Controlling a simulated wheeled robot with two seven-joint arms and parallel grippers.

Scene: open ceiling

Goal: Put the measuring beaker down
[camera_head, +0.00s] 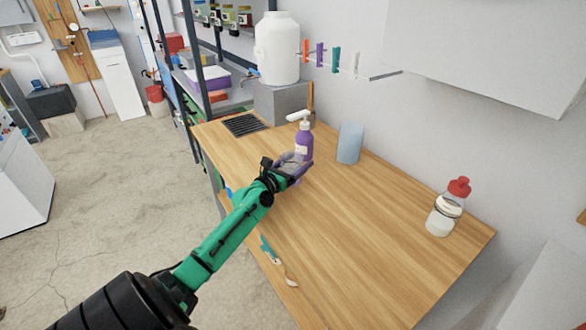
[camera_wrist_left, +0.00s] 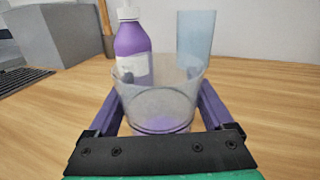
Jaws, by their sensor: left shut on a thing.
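The measuring beaker (camera_wrist_left: 160,98) is a clear, slightly tapered cup. It stands upright between the purple fingers of my left gripper (camera_wrist_left: 162,118) in the left wrist view. In the head view my left gripper (camera_head: 297,166) is over the wooden worktop (camera_head: 345,235), with its fingers shut around the beaker, which shows only as a small greyish shape. Whether the beaker's base touches the worktop I cannot tell. My right gripper is not in view.
A purple pump bottle (camera_head: 304,142) stands just behind the beaker. A light blue cylinder (camera_head: 349,143) is to its right. A red-capped bottle (camera_head: 446,208) stands at the far right. The middle of the worktop is clear.

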